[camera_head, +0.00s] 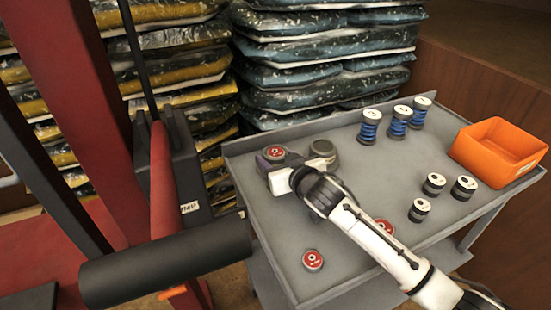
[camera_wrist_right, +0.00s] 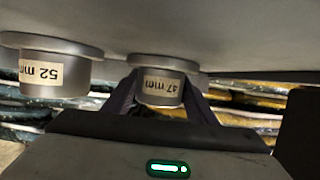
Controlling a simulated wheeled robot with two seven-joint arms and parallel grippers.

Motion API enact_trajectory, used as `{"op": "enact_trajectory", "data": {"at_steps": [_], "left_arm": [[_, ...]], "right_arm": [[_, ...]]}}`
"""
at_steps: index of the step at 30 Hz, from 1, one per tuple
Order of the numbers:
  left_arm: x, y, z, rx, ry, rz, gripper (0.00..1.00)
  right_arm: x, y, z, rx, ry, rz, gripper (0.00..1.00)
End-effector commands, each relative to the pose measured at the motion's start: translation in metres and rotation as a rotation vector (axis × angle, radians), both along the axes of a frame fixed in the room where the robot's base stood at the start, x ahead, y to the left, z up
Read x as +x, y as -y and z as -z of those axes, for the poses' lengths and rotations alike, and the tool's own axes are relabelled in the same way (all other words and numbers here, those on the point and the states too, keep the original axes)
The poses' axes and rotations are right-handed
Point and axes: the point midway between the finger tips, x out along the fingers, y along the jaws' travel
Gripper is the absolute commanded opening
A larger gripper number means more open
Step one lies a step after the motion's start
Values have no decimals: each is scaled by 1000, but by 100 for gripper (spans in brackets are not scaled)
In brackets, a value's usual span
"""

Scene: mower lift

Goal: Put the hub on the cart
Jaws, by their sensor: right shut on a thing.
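My right gripper (camera_head: 272,160) reaches across the grey cart (camera_head: 375,190) and is shut on a grey hub (camera_wrist_right: 160,88) labelled 47 mm, its flange at the cart's top surface. In the wrist view, which is upside down, a finger of the gripper (camera_wrist_right: 160,100) lies on each side of it. A red round top (camera_head: 275,152) shows at the gripper's fingers in the head view. A second grey hub (camera_wrist_right: 52,72), labelled 52 mm, stands beside it, apart from the fingers. Whether the held hub touches the surface is hard to tell. My left gripper is out of view.
Blue-banded spools (camera_head: 370,127) and black-and-white cylinders (camera_head: 433,184) stand on the cart's right side, near an orange bin (camera_head: 500,150). A red-topped disc (camera_head: 313,260) lies at the near edge. A red lift frame with a black roller (camera_head: 165,264) stands left. Stacked bags (camera_head: 320,75) are behind.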

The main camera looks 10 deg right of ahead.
Motion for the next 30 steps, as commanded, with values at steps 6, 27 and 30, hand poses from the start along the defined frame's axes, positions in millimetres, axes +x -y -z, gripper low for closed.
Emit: {"op": "enact_trajectory", "data": {"at_steps": [6,27,30], "left_arm": [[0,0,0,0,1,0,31],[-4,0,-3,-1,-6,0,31],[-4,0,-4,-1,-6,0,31]], "right_arm": [[0,0,2,0,-1,0,60],[-39,7,-14,1,-1,-1,70],[-59,11,-22,0,-1,-1,70]]}}
